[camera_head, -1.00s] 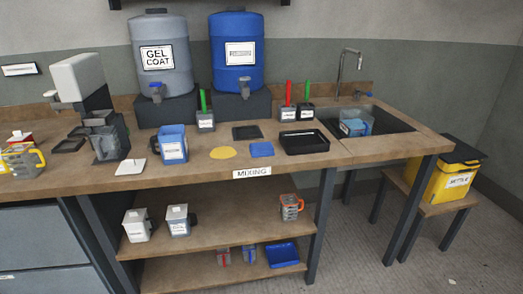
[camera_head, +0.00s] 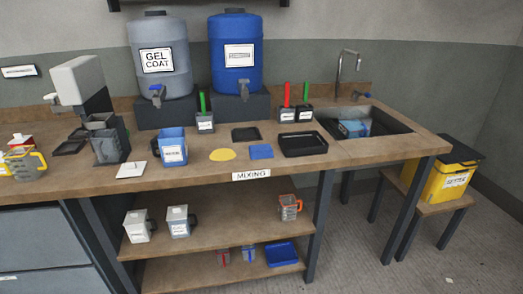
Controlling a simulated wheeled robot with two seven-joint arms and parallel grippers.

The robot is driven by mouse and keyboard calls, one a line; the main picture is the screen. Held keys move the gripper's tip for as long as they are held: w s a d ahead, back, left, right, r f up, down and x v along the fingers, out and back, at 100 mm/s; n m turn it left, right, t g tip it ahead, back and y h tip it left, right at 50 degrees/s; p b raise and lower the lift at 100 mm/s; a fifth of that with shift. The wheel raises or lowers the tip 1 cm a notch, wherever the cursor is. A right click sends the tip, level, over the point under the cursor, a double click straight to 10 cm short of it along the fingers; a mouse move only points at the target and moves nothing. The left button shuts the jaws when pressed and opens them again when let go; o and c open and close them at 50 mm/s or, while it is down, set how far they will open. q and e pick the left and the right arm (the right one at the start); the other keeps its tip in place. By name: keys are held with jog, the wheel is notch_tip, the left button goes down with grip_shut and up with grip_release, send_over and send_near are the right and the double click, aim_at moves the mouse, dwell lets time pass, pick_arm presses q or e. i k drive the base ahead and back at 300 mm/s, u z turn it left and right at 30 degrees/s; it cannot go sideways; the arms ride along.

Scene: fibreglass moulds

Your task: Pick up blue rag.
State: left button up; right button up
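A small flat blue rag (camera_head: 261,152) lies on the wooden mixing bench (camera_head: 320,172), near its front edge. It sits between a yellow flat piece (camera_head: 222,155) on its left and a black tray (camera_head: 303,144) on its right, apart from both. Nothing covers the rag. Neither of my grippers shows in the head view.
A small dark tray (camera_head: 246,134) lies behind the rag. Grey and blue drums (camera_head: 236,52) stand at the back. A sink (camera_head: 385,122) is at the right.

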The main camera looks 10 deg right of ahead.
aim_at(263, 151)
jog(key=z, duration=1.45)
jog(key=i, duration=1.65)
jog(key=u, duration=3.1)
